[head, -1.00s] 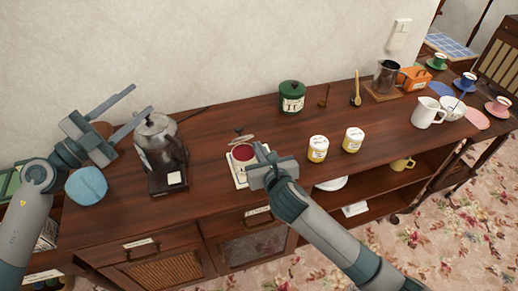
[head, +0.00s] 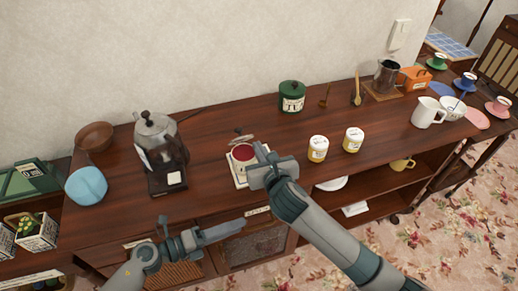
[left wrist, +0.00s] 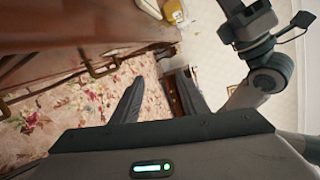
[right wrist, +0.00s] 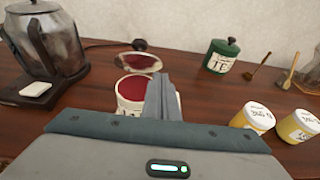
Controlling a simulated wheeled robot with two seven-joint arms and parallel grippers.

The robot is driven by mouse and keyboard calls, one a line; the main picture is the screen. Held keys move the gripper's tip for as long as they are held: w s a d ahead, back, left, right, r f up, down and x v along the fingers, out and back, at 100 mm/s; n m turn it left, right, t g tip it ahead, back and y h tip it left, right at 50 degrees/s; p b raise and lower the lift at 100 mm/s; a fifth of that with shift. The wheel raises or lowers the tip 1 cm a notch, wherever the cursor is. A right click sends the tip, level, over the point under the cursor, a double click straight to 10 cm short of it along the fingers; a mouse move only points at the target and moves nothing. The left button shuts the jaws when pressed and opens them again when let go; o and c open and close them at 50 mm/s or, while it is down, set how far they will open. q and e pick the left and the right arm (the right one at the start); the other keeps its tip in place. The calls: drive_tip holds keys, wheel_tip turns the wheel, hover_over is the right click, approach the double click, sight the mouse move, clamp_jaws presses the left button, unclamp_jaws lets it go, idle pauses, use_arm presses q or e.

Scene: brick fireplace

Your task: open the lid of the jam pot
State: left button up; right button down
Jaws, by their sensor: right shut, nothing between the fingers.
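My left gripper (head: 240,231) is open and empty, low in front of the cabinet.
A coffee maker (head: 160,150) stands left of the pot. Two yellow-labelled jars (head: 318,148) stand to the right, and a green pot (head: 291,97) behind. A blue rounded object (head: 86,186) is at the left end. Cups and a white jug (head: 428,113) are far right.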

use_arm(q)
drive_tip(key=s+d+f+m+g, duration=0.2)
drive_tip(key=s+d+f, duration=0.7)
drive_tip(key=s+f, duration=0.3)
drive_tip(key=a+f+n+t+y, duration=0.2)
drive_tip(key=a+f+n+y, duration=0.3)
drive_tip(key=a+f+n, duration=0.5)
drive_tip(key=a+f+n+t+y, duration=0.1)
drive_tip(key=a+f+n+y, duration=0.3)
drive_tip(key=a+f+n, duration=0.65)
drive_tip(key=s+a+f+n+g+y, duration=0.35)
drive_tip(key=s+f+n, duration=0.25)
drive_tip(key=s+f, duration=0.6)
drive_tip(key=s+a+f+n+g+y, duration=0.1)
drive_tip(key=s+f+n+g, duration=0.1)
drive_tip(key=s, duration=0.5)
drive_tip(key=s+a+f+n+g, duration=0.2)
drive_tip(key=s+n, duration=0.2)
drive_tip(key=s, duration=0.4)
drive_tip(key=shift+f+y, duration=0.25)
drive_tip(key=shift+y, duration=0.1)
